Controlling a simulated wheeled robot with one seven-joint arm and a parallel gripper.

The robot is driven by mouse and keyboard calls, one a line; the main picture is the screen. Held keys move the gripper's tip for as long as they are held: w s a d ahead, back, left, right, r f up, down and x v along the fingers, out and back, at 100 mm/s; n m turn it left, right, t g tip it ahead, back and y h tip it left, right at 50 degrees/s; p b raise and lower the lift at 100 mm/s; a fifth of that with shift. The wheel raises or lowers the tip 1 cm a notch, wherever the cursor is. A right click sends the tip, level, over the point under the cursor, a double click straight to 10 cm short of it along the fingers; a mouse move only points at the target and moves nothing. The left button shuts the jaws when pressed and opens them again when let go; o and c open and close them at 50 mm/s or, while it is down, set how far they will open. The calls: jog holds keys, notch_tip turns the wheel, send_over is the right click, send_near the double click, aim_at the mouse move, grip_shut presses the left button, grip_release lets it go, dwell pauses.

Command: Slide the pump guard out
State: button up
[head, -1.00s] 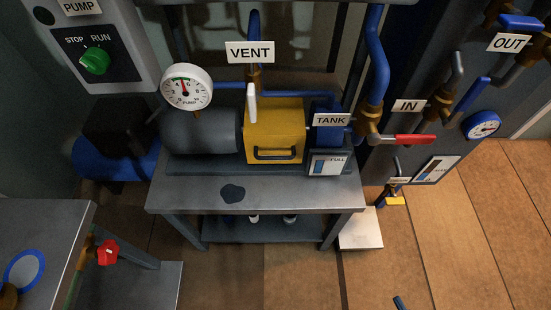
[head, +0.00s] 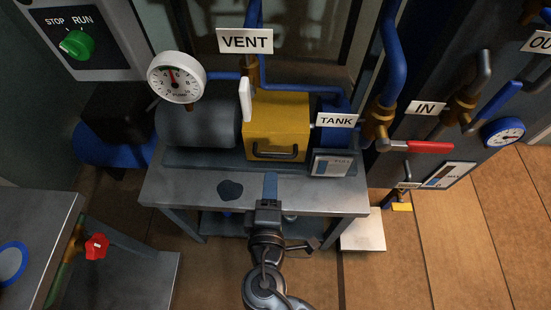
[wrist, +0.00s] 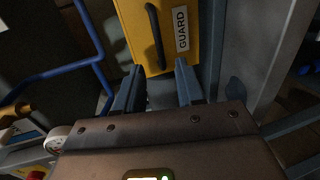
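The pump guard (head: 277,120) is a yellow box on the grey bench, with a dark bar handle (head: 274,152) low on its front face. In the wrist view the guard (wrist: 170,50) lies straight ahead, with its handle (wrist: 155,36) left of a "GUARD" label (wrist: 181,28). My gripper (head: 270,180) is over the bench's front part, in front of the guard and apart from the handle in the head view. In the wrist view its two fingers (wrist: 158,80) are spread with nothing held between them.
A grey cylinder (head: 197,122) with a round gauge (head: 176,77) stands left of the guard. The TANK sign (head: 336,120) and a small level display (head: 334,164) are close on its right. A white lever (head: 245,100) stands at its upper left. The bench front (head: 180,190) has a dark stain.

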aim_at(276, 132)
jog(key=x, duration=0.7)
jog(key=shift+w+p, duration=0.35)
jog(key=shift+w, duration=0.05)
jog(key=shift+c, duration=0.5)
grip_shut()
jog(key=shift+f, duration=0.1)
